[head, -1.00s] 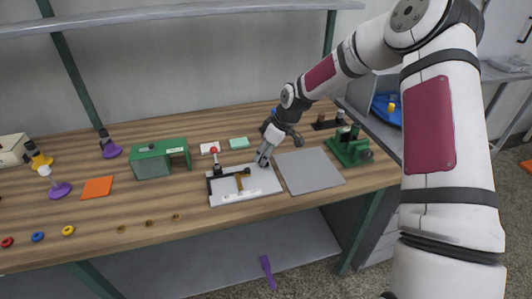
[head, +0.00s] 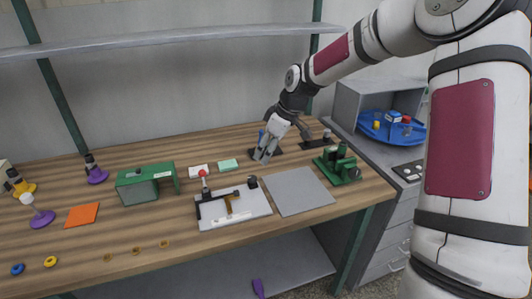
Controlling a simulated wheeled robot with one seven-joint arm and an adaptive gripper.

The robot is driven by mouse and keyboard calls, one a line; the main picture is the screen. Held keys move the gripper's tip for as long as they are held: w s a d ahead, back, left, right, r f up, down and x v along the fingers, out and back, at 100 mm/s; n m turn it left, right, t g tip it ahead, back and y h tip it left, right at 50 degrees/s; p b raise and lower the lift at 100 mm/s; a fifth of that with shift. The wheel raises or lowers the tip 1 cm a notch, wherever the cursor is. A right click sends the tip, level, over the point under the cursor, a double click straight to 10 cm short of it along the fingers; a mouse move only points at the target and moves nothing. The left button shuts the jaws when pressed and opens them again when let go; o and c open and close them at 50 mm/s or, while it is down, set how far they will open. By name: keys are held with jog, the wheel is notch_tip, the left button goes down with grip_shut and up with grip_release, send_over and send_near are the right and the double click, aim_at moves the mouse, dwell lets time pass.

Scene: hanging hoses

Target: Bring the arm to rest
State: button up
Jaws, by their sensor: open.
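My arm reaches in from the right in the head view, bent at the elbow over the bench. My gripper (head: 263,157) points down above the back part of the wooden bench (head: 110,240). It is open, with no object visible between its fingers. It appears behind the white board (head: 262,208), which carries a black bracket, a brown piece and a red-topped post. A small black knob (head: 252,182) shows at the board's back right corner.
A grey plate (head: 298,192) and a green vise-like fixture (head: 338,166) lie to the right. A green block (head: 147,184), small white and mint boxes and an orange square (head: 82,215) are left. A blue tray (head: 390,128) stands right. A shelf (head: 170,36) runs above.

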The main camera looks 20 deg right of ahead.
dwell(0.3)
jog(key=s+a+r+m+h, duration=0.1)
jog(key=s+r+m+h, duration=0.1)
jog(key=s+r, duration=0.7)
jog(key=s+a+r+m+h, duration=0.25)
jog(key=s+r, duration=0.25)
jog(key=s, duration=0.8)
jog(key=s+r+m+t+y, duration=0.1)
jog(key=s+m, duration=0.3)
jog(key=s, duration=1.2)
jog(key=shift+r+p, duration=0.15)
jog(key=shift+p, duration=0.25)
